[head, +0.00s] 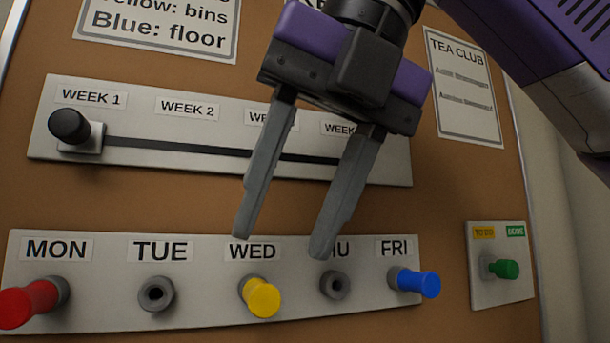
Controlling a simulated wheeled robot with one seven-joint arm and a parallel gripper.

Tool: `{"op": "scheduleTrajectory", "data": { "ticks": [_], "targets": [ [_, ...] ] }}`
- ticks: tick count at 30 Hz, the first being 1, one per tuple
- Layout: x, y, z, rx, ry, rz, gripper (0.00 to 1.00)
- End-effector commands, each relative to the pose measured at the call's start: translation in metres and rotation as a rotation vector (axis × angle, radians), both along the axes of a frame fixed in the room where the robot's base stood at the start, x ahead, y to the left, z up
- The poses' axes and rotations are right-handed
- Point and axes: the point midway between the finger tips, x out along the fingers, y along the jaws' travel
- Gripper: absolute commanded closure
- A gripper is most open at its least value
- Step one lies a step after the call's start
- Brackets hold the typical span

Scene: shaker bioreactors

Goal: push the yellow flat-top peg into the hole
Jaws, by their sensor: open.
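The yellow flat-top peg (261,297) sticks out of the hole under the WED label on the white day panel (210,312). Its round flat end faces toward me, and its base sits in a grey collar. My gripper (281,245) hangs from above in front of the panel. Its two long grey fingers are apart with nothing between them. The left fingertip is just above the yellow peg in the picture, and the right fingertip covers part of the THU label. I cannot tell the depth between the fingertips and the panel.
A red peg (30,301) at MON and a blue peg (416,283) at FRI stick out. The TUE hole (157,294) and THU hole (334,285) are empty. Above is a WEEK slider with a black knob (69,126). A green knob (504,268) sits at right.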

Motion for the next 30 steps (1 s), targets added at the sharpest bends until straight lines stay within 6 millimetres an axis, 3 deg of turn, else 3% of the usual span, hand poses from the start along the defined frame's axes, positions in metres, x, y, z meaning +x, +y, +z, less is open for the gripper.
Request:
{"op": "scheduleTrajectory", "data": {
  "ticks": [9, 21, 27, 30],
  "targets": [
    [0.012, 0.013, -0.035, 0.002, 0.003, 0.000, 0.56],
    [0.014, 0.016, -0.041, 0.001, 0.000, -0.001, 0.56],
    [0.014, 0.016, -0.041, 0.001, 0.000, -0.001, 0.96],
    [0.014, 0.015, -0.041, 0.001, 0.000, -0.001, 1.00]
  ]
}}
